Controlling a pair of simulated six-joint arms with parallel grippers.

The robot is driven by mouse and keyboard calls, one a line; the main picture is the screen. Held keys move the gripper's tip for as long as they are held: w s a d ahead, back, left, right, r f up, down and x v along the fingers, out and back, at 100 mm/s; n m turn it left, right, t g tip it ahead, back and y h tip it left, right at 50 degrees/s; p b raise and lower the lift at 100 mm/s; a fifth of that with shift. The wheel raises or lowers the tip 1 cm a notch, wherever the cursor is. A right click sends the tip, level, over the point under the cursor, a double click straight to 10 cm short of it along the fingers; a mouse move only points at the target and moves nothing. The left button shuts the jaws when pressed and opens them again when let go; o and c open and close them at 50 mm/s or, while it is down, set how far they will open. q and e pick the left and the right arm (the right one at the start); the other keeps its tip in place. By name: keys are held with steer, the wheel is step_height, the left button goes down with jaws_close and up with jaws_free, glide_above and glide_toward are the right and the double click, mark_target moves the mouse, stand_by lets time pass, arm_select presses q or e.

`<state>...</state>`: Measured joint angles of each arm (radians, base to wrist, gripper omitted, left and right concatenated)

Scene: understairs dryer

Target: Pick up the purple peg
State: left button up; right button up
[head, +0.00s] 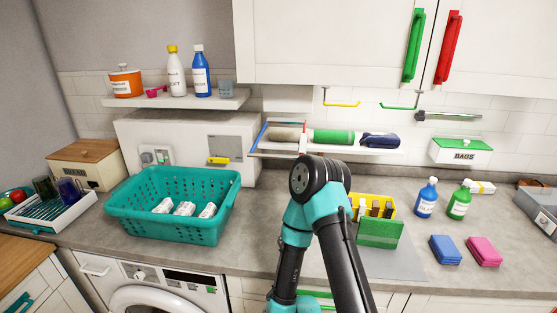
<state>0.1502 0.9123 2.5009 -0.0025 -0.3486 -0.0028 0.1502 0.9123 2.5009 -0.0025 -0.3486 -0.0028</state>
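I cannot make out a purple peg anywhere in the head view. A small yellow bin (386,199) on the counter, right of centre, holds several small upright items. They are too small to tell apart, and part of the bin is hidden behind my arm and a green panel (380,233) standing in front of it. One teal and black arm of mine rises from the bottom centre and bends back down, with its elbow in front of the counter. Neither gripper shows in the head view.
A teal basket (130,206) with several white items stands on the left. A blue bottle (427,199), a green bottle (459,202), a blue cloth stack (445,249) and a pink one (484,250) stand right. A low shelf (273,152) holds rolls above the counter.

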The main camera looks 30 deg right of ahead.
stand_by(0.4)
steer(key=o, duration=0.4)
